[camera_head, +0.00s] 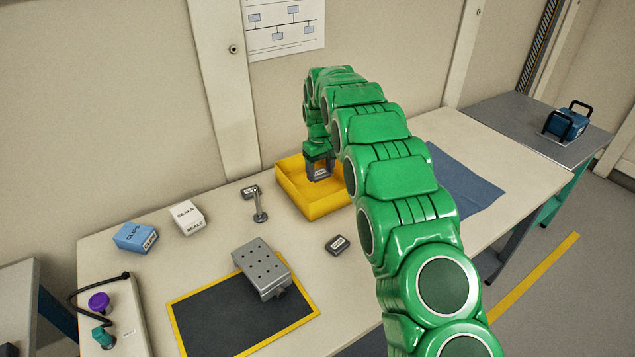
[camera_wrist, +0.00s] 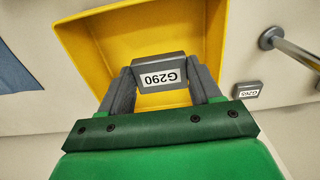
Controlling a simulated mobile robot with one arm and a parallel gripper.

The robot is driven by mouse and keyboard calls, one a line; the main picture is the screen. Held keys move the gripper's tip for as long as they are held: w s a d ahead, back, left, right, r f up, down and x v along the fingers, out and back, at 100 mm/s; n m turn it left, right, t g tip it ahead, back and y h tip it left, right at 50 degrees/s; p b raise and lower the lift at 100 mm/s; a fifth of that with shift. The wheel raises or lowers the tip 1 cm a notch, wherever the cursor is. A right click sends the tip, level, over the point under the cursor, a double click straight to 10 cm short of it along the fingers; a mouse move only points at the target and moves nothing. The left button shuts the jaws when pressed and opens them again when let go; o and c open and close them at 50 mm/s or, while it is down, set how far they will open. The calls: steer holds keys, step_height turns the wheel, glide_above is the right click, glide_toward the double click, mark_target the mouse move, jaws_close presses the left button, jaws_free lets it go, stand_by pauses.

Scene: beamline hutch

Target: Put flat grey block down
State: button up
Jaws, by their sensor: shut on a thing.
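My green gripper (camera_head: 318,158) is shut on a flat grey block (camera_wrist: 152,64) with a white label that reads G290 upside down. In the wrist view the block sits between the two grey fingers (camera_wrist: 161,80). The yellow tray (camera_head: 318,207) stands at the back of the table, and the block is over or inside it. In the wrist view the yellow tray (camera_wrist: 215,25) spreads behind the block. I cannot tell whether the block touches the tray floor. The tray's right part is hidden by my arm in the head view.
A small labelled grey block (camera_head: 337,244) lies in front of the tray, another (camera_head: 249,192) to its left beside a metal post (camera_head: 260,210). A drilled metal block (camera_head: 262,268) is on the dark mat (camera_head: 225,325). Blue (camera_head: 135,237) and white (camera_head: 188,217) boxes stand left.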

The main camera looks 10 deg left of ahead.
glide_above(317, 189)
steer(key=shift+s+d+f, duration=0.1)
steer(key=shift+s+f, duration=0.05)
steer(key=shift+f, duration=1.2)
steer(key=shift+s+d+f, duration=0.1)
steer(key=shift+s+f, duration=0.05)
steer(key=shift+f, duration=1.2)
steer(key=shift+w+a+f, duration=0.1)
steer(key=shift+w+f, duration=0.15)
steer(key=shift+f, duration=1.55)
steer(key=shift+f, duration=0.1)
steer(key=o, duration=1.1)
